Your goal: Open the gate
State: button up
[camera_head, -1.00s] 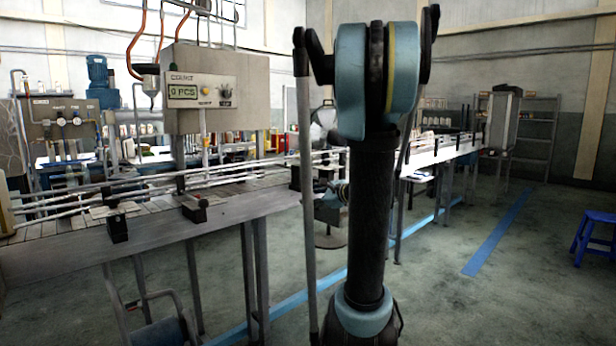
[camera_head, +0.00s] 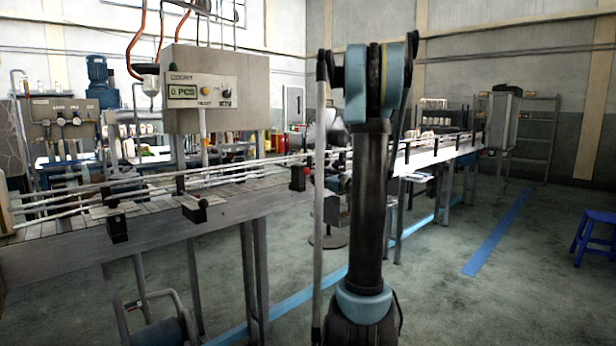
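The conveyor (camera_head: 215,212) runs from the left foreground to the back right, with metal guide rails (camera_head: 130,187) along it. Small black blocks (camera_head: 117,227) are mounted on its near edge. A dark block with a red part (camera_head: 300,179) sits on the edge just left of my arm. I cannot make out for sure which part is the gate. My arm stands upright in front of the line and covers part of it. Part of my wrist shows low behind the arm; my gripper's fingers are hidden or too small to read.
A control box (camera_head: 215,90) reading 0 PCS stands over the conveyor. A blue stool (camera_head: 597,240) is at the right. The floor right of my arm is clear, with a blue line (camera_head: 497,236).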

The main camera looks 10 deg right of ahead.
aim_at(308, 173)
jog(key=x, duration=1)
jog(key=shift+w, duration=0.2)
jog(key=shift+a, duration=0.1)
grip_shut()
